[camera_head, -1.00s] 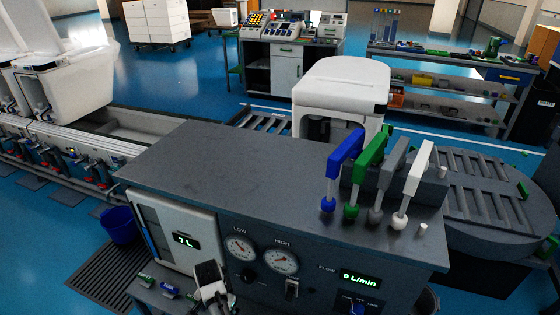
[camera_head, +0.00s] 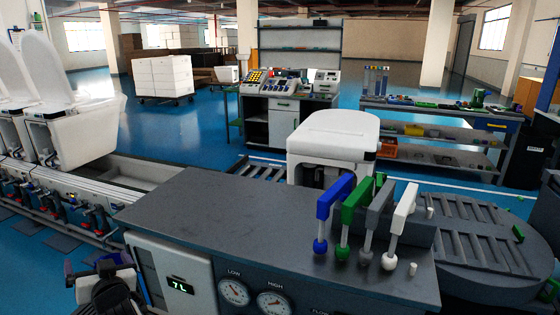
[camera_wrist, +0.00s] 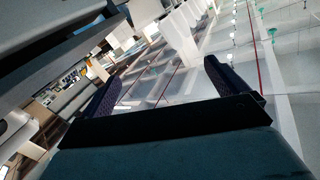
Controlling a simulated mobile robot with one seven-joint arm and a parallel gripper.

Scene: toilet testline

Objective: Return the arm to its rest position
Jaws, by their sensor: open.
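My gripper (camera_head: 97,268) shows in the head view at the lower left, in front of the test bench's left end. It is partly cut off by the bottom edge. In the wrist view my gripper (camera_wrist: 160,85) has its two dark fingers wide apart, with nothing between them. The wrist view is tilted and looks out past the fingers over a bright room.
The grey-topped test bench (camera_head: 230,222) with gauges fills the front. Blue, green, grey and white handles (camera_head: 333,197) stand on its right end. A white toilet (camera_head: 333,145) is behind it. White toilets (camera_head: 72,130) line the conveyor at left. Blue floor (camera_head: 215,115) lies beyond.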

